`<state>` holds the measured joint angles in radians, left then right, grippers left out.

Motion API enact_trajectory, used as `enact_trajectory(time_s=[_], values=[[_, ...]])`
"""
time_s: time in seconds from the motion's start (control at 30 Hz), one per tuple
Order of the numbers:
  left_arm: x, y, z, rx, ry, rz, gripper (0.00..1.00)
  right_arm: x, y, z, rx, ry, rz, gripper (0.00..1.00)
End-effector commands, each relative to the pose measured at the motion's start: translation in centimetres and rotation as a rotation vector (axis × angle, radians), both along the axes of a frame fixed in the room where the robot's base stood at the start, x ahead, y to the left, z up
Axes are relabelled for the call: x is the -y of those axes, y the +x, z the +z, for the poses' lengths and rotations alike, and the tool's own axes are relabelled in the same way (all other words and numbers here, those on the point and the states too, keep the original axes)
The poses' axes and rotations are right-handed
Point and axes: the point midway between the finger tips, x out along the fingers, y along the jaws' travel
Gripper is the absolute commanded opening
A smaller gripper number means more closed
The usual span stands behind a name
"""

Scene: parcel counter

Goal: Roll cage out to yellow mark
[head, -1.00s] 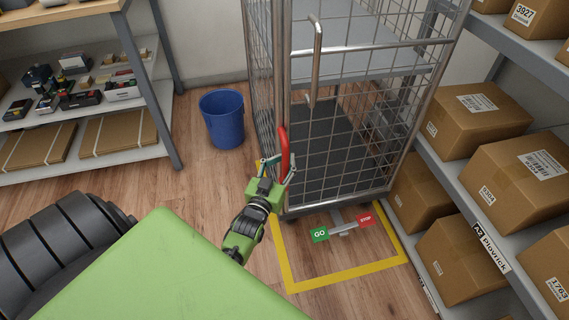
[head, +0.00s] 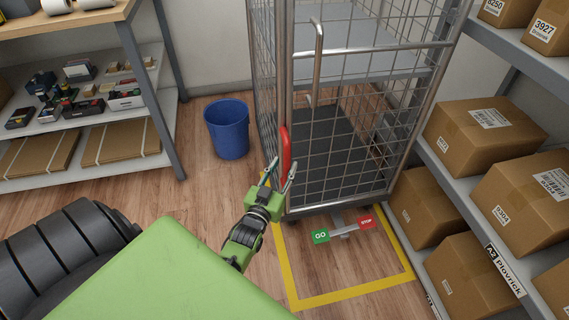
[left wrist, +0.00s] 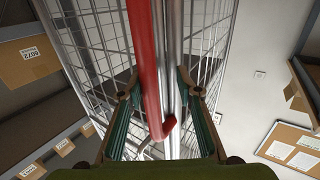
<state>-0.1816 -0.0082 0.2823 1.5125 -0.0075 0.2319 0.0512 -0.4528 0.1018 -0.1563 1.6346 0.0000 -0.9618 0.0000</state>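The wire roll cage (head: 345,130) stands upright, its near end over the far part of the yellow floor outline (head: 350,294). Bare floor shows inside the outline's near part. A red handle (head: 285,152) is on the cage's near left post. A pedal bar at its foot has a green GO end (head: 320,236) and a red STOP end (head: 366,222). My left gripper (head: 281,169) is at the handle's lower end, fingers spread. In the left wrist view the red handle (left wrist: 145,70) runs between the separated fingers, with neither clearly touching it. My right gripper is out of view.
A blue bin (head: 227,128) stands left of the cage. A shelf with small goods (head: 75,110) is at the left. Shelving with cardboard boxes (head: 485,125) stands close along the cage's right side. Wood floor is open between the bin and my base.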

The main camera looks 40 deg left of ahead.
Motion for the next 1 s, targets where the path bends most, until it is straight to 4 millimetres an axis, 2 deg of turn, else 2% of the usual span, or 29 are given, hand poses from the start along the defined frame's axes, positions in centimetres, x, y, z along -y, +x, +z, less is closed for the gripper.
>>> enact_trajectory(time_s=[1.0], values=[[2.0, -6.9, 0.2, 0.0, 0.0, 0.0, 0.31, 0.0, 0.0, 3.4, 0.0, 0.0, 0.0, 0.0]])
